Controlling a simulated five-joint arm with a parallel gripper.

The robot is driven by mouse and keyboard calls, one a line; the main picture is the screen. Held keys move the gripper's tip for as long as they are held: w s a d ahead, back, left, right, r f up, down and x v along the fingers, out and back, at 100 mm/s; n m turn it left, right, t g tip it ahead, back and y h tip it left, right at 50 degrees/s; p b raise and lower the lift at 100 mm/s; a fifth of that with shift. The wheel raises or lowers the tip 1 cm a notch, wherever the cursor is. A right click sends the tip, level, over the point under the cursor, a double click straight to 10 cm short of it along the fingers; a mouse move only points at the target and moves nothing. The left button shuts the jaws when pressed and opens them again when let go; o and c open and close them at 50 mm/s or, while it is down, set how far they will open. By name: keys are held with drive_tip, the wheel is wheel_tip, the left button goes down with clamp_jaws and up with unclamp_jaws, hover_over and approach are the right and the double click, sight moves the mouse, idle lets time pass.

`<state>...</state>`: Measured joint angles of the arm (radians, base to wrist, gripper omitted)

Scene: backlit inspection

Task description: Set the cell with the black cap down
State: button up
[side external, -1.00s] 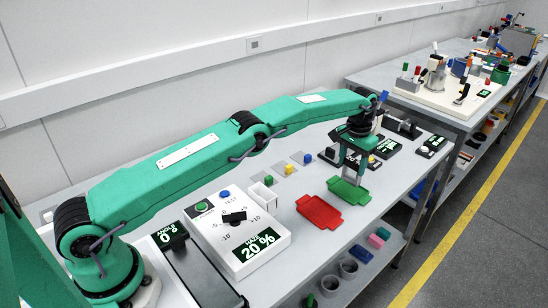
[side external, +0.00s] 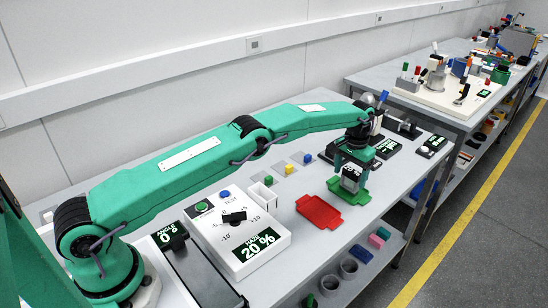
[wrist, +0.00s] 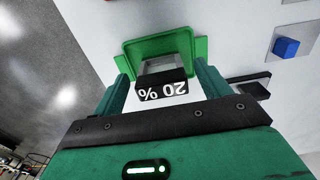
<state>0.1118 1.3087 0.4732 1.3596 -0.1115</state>
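The cell (side external: 351,183) is a clear grey block with a black cap; "20 %" shows in white on its dark part in the wrist view (wrist: 162,92). It appears upright on the green tray (side external: 347,197), which also shows in the wrist view (wrist: 131,48). My gripper (side external: 352,170) is low over the tray, with one finger on each side of the cell. In the wrist view my gripper (wrist: 163,80) shows narrow gaps between the fingers and the cell, so it looks open. The cell's underside is hidden.
A red tray (side external: 319,211) lies to the left of the green one. A white control box (side external: 236,228) with a "HAZE 20 %" display stands nearer my base. Small blue (side external: 308,158) and yellow (side external: 289,168) blocks sit on pads behind. The bench front edge is close.

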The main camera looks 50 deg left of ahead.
drive_tip(key=shift+r, duration=0.1)
drive_tip(key=shift+r, duration=3.8)
drive_tip(key=shift+r, duration=0.15)
drive_tip(key=shift+r, duration=0.25)
drive_tip(key=s+a+r+t, duration=0.1)
drive_tip(key=s+a+r, duration=0.1)
drive_tip(key=s+r, duration=0.75)
drive_tip(key=s+a+r+t, duration=0.25)
drive_tip(key=s+r, duration=0.35)
drive_tip(key=r, duration=0.6)
drive_tip(key=s+a+r, duration=0.2)
drive_tip(key=s, duration=1.2)
drive_tip(key=s+f+t, duration=0.1)
drive_tip(key=s+f, duration=0.3)
drive_tip(key=s, duration=0.3)
drive_tip(key=s+a+f+t, duration=0.1)
drive_tip(key=s+f, duration=0.2)
drive_tip(key=s, duration=0.5)
drive_tip(key=shift+f, duration=0.4)
